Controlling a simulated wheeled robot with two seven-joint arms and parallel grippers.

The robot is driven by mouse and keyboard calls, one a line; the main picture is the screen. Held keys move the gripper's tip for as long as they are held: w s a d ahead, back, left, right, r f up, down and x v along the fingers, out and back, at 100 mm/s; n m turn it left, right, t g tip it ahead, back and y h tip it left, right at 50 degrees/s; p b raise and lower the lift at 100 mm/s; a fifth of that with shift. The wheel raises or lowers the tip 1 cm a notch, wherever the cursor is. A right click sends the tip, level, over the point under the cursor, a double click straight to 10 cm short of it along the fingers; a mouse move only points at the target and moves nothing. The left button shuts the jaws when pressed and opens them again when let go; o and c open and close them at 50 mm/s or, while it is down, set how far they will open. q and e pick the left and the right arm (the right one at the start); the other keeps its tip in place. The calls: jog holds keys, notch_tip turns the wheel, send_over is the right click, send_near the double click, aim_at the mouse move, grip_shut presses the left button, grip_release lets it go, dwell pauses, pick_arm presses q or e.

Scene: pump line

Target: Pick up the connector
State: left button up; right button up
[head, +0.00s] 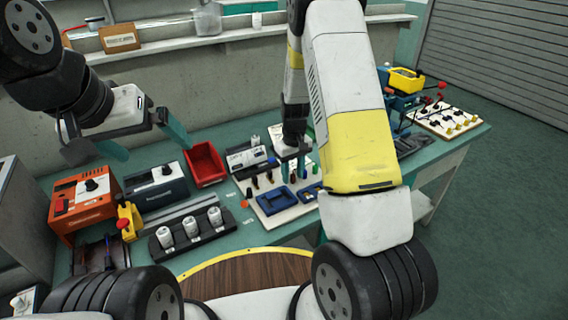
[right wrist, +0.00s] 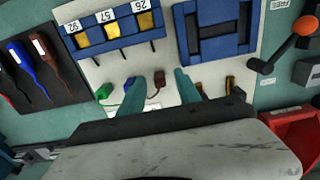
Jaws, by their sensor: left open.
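Several small coloured connectors stand in a row on a white board (head: 264,212). In the right wrist view they include a green one (right wrist: 103,92), a dark brown one (right wrist: 157,77) and a yellow and black one (right wrist: 229,83). My right gripper (right wrist: 158,84) is open, its teal fingers apart on either side of the brown connector in the picture. I cannot tell whether they touch it. My left gripper (head: 150,150) is open and empty, above the bench at the left.
The board also bears a blue frame (head: 278,199) and a blue numbered holder (right wrist: 112,33). A red bin (head: 204,163), an orange device (head: 82,203) and a black rack (head: 190,233) with white fittings stand on the bench. A lever with an orange knob (right wrist: 305,26) sticks up near the bin.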

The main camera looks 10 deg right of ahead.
jog(key=shift+f, duration=0.5)
jog(key=shift+c, duration=0.2)
grip_shut()
jog(key=shift+r, duration=0.1)
